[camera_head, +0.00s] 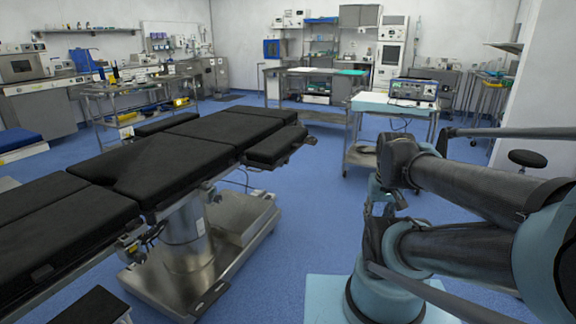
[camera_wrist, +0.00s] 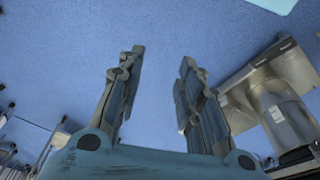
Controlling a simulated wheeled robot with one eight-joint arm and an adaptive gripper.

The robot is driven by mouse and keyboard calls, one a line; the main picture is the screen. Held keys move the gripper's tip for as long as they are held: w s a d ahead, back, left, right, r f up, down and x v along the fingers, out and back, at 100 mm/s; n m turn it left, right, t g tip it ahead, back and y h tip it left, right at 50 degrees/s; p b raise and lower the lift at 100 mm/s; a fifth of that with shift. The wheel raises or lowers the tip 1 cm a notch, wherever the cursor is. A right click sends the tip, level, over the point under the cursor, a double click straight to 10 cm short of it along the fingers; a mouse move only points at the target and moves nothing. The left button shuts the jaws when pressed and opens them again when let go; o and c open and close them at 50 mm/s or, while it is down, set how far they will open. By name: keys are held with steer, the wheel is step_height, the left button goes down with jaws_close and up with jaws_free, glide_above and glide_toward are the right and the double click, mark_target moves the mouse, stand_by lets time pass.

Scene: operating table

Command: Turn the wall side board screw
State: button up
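The operating table has black pads (camera_head: 150,165) and a steel column and base (camera_head: 185,245), and stands left of my arm in the head view. A smaller black side board (camera_head: 275,147) sticks out at its far right end. Small metal clamp parts (camera_head: 130,243) show along the near edge, but I cannot make out which is the wall side board screw. In the wrist view my gripper (camera_wrist: 162,56) is open and empty, its two fingers apart over bare blue floor. The table's steel column (camera_wrist: 280,105) shows at right there, apart from the fingers.
A trolley with a blue-fronted device (camera_head: 413,90) stands behind my arm. A steel instrument table (camera_head: 100,118) is at back left, and a black stool (camera_head: 528,158) is at right. Blue floor (camera_head: 310,215) lies clear between the operating table and my arm.

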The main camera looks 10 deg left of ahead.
steer(key=o, duration=0.3)
steer(key=shift+s+r, duration=0.2)
steer(key=shift+s, duration=0.05)
steer(key=w+a+r+m+y, duration=0.2)
steer(key=w+a+r+m, duration=0.15)
steer(key=w, duration=0.45)
steer(key=w+a+r+m+y, duration=0.2)
steer(key=w+a+r, duration=0.25)
steer(key=w, duration=0.45)
steer(key=w+a+m+t+y, duration=0.1)
steer(key=w+a+m+y, duration=0.2)
steer(key=w, duration=0.7)
steer(key=w+a+m+y, duration=0.2)
steer(key=w+a+m, duration=0.1)
steer(key=w, duration=0.8)
steer(key=w+a+f+m+t+y, duration=0.1)
steer(key=w+f+m+y, duration=0.2)
steer(key=w, duration=0.5)
steer(key=w+a+f+m+y, duration=0.1)
steer(key=w+a+f+m, duration=0.15)
steer(key=w+f, duration=0.4)
steer(key=m+t+y, duration=0.2)
steer(key=m+y, duration=0.2)
steer(key=m, duration=0.3)
glide_toward(288, 162)
steer(key=x, duration=0.9)
steer(key=shift+w+a, duration=0.1)
steer(key=shift+c, duration=0.2)
